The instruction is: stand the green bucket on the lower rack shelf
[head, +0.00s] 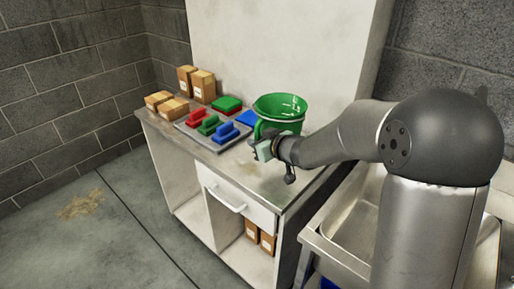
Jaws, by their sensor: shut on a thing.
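The green bucket (281,106) is upright at the right part of the counter, its open mouth facing up. My gripper (261,145) is at the bucket's near left side and is shut on it, by what looks like its handle or rim edge. The fingertips are small and partly hidden, so the exact grip is unclear. My arm covers the bucket's lower right side, and I cannot tell whether its base touches the counter. I cannot make out a rack shelf in this view.
A tray (207,146) with red, green and blue blocks lies left of the bucket. Several cardboard boxes (203,87) stand at the counter's far left. A drawer (236,198) and a compartment with boxes (267,243) are below. A steel basin (352,217) is at right.

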